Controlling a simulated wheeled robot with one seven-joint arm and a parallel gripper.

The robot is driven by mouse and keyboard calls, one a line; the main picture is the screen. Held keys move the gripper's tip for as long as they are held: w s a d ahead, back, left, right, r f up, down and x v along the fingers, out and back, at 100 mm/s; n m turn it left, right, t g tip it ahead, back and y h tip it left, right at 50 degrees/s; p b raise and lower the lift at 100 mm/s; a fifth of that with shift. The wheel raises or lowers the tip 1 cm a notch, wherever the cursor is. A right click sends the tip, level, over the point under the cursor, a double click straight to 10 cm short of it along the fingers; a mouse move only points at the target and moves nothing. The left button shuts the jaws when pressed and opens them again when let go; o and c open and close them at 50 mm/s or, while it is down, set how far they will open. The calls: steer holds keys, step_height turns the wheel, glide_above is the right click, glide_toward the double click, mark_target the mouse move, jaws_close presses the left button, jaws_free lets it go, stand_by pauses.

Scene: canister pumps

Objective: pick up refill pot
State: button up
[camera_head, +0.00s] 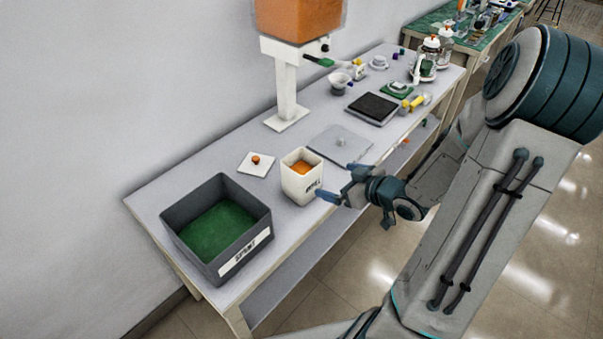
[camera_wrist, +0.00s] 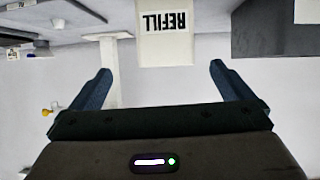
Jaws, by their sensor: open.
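The refill pot (camera_head: 298,183) is a white, square, open-topped pot with orange contents and dark lettering on its side. It stands upright on the table, right of the dark bin. In the wrist view the pot (camera_wrist: 165,45) appears upside down, with the word REFILL readable on it, centred beyond the fingers. My gripper (camera_head: 340,182) is at the right side of the pot in the head view, fingers pointing at it. My gripper (camera_wrist: 160,82) has its blue fingers spread wide with nothing held between them. I cannot tell exactly how close the fingertips are to the pot.
A dark grey bin (camera_head: 262,250) with a green inside and a label stands left of the pot. A white square lid with an orange knob (camera_head: 256,160) lies behind it. A flat grey plate with a knob (camera_head: 340,145) lies behind right. A dispenser stand (camera_head: 287,90) rises further back.

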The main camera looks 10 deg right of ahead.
mark_target(313, 173)
steer(key=shift+y, duration=0.5)
steer(key=x, duration=0.8)
steer(key=shift+a+r+b, duration=0.2)
steer(key=shift+a+b, duration=0.1)
steer(key=shift+b, duration=0.1)
steer(key=shift+w+r+p+x, duration=0.1)
steer(key=shift+r+x, duration=0.05)
steer(key=shift+x, duration=0.75)
steer(key=shift+w+r+p+x, duration=0.1)
steer(key=shift+r+x, duration=0.05)
steer(key=shift+x, duration=0.8)
steer(key=shift+w+r+p+x, duration=0.1)
steer(key=shift+x, duration=0.8)
steer(key=shift+d, duration=0.1)
steer(key=c, duration=1.2)
steer(key=shift+c, duration=0.3)
steer(key=shift+r, duration=0.1)
